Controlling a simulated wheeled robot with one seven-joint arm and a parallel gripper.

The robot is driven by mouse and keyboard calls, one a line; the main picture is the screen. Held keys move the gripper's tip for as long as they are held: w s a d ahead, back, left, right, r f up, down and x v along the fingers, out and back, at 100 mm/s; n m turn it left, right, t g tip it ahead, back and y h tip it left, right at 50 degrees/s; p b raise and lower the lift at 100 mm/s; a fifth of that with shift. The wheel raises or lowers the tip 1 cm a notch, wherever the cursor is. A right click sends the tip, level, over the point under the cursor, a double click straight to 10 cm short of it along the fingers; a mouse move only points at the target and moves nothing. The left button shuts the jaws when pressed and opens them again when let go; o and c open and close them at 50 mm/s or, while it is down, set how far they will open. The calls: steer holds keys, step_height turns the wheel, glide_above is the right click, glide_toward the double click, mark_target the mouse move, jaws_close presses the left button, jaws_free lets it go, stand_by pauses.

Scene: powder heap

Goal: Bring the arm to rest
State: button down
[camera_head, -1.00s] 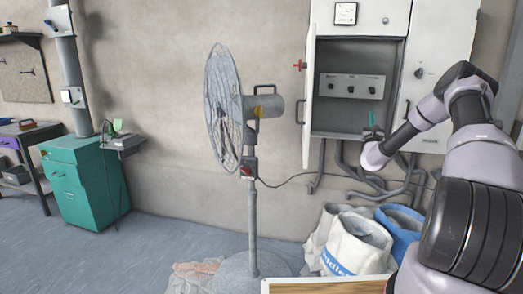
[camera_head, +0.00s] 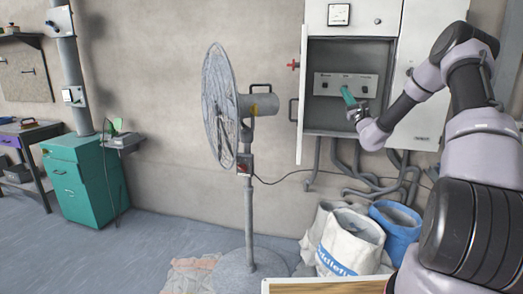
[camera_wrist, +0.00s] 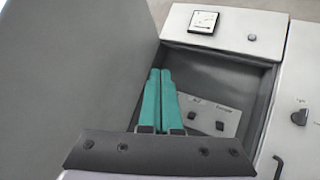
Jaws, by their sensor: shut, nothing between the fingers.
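My gripper (camera_head: 347,92) has two teal fingers, and they are shut together with nothing between them. In the head view it is in front of the open wall cabinet, pointing up and left across the switch panel (camera_head: 330,82). In the wrist view the gripper (camera_wrist: 160,73) points into the cabinet opening, with the switch panel (camera_wrist: 222,108) to its right, partly hidden by the fingers. I cannot tell whether the fingers touch the panel. My arm is bent and raised at the right of the head view.
The open cabinet door (camera_head: 302,95) stands close left of my gripper; it also fills the left of the wrist view (camera_wrist: 70,70). Below are cables, a white sack (camera_head: 350,245) and a blue sack (camera_head: 397,228). A pedestal fan (camera_head: 222,110) stands left, beyond open floor.

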steer(key=s+a+r+n+g+y, duration=0.45)
steer(key=a+n+g+y, duration=0.2)
steer(key=a+y, duration=0.2)
steer(key=s+a+r+n+g, duration=0.3)
steer(key=s+a+n+g, duration=1.2)
steer(key=s, duration=0.5)
steer(key=s+d+f+h, duration=0.2)
steer(key=s+h, duration=0.5)
steer(key=s, duration=0.7)
steer(key=s+d+n+t+h, duration=0.2)
steer(key=s+d+t+h, duration=0.2)
steer(key=s+d+h, duration=0.3)
steer(key=s+d, duration=0.4)
steer(key=d, duration=0.1)
steer(key=shift+n+t, duration=0.35)
steer(key=shift+d+r, duration=0.1)
